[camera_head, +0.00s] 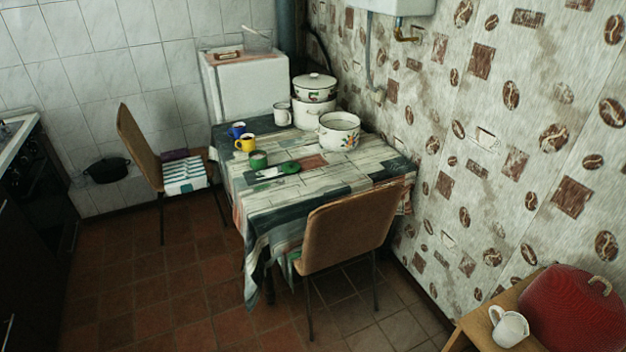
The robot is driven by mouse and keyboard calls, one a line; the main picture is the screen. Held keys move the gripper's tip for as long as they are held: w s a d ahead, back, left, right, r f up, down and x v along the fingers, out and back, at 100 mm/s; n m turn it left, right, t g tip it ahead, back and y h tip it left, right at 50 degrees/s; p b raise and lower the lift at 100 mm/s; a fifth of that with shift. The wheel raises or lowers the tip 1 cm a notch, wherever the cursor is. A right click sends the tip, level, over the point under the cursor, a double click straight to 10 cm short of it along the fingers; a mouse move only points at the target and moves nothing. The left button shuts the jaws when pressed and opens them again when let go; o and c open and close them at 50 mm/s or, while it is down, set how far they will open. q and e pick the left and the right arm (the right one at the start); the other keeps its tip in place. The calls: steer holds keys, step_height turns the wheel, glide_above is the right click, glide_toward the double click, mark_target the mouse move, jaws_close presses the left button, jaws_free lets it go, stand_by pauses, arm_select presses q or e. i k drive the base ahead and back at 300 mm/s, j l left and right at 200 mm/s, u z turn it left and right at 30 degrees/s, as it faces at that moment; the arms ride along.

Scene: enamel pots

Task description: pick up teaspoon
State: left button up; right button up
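I cannot make out a teaspoon for certain. A small pale shape (268,174), too small to identify, lies on the table beside a dark green item (290,167). A green mug (258,159), a yellow mug (245,143) and a blue mug (237,130) stand at the table's left side. The table (330,184) has a plank-patterned cloth. Neither of my grippers shows in the head view.
A white enamel pot (339,131), stacked lidded pots (315,88) and a white mug (282,114) stand on the table. Chairs (349,227) (138,148) flank its front and left. The left floor is clear.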

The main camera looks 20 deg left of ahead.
mark_target(279, 181)
steer(key=i+j+z, duration=0.2)
steer(key=j+z, duration=0.2)
steer(key=j, duration=0.25)
steer(key=i+j+z, duration=0.15)
steer(key=j, duration=0.2)
steer(key=i+j+z, duration=0.15)
steer(key=j, duration=0.9)
steer(key=j+z, duration=0.15)
steer(key=j, duration=0.9)
steer(key=i, duration=0.1)
